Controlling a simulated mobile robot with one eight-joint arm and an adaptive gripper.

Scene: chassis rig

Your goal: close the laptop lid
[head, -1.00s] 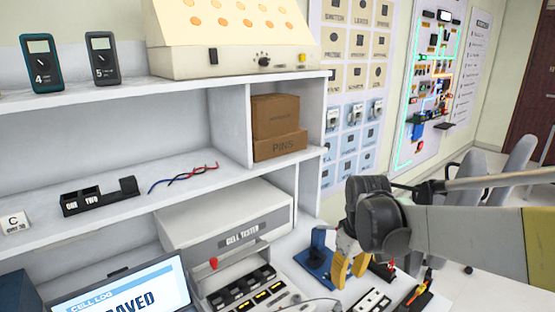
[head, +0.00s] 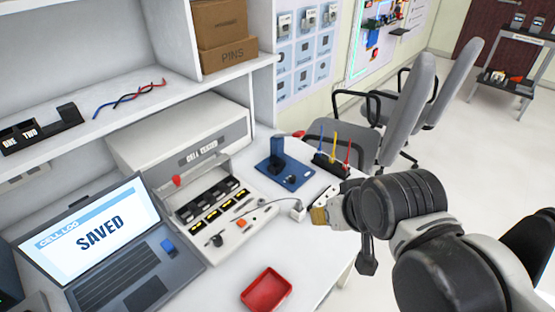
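The laptop (head: 110,247) stands open at the lower left of the bench in the head view. Its lid (head: 92,227) is raised, and the lit screen reads "CELL LOG" and "SAVED".
The cell tester (head: 200,150) and its slotted front tray stand between laptop and gripper. A red tray (head: 266,289) lies near the front edge. A blue stand (head: 277,160) and a black holder with coloured tools (head: 331,165) are at the back right. A shelf (head: 100,110) overhangs the laptop.

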